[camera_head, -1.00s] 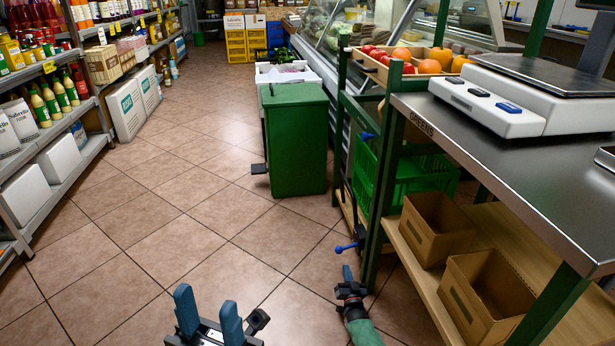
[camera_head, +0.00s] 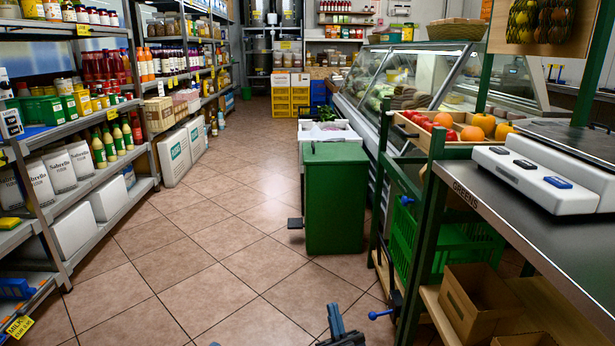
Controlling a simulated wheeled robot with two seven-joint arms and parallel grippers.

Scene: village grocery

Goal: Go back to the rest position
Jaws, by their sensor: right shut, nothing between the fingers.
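My right gripper (camera_head: 334,312) shows at the bottom edge, right of the middle. Its dark fingers are closed, point forward over the tiled floor, and hold nothing. The rest of that arm is cut off below the picture. Of my left gripper, at most a tiny dark tip shows at the bottom edge, left of the middle. Its jaws are hidden.
A green bin (camera_head: 336,200) stands ahead on the floor. On the right are a steel counter (camera_head: 480,222) with a white scale (camera_head: 535,180) and a lower shelf with cardboard boxes. Stocked shelves (camera_head: 100,205) line the left. The tiled aisle (camera_head: 190,240) between is clear.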

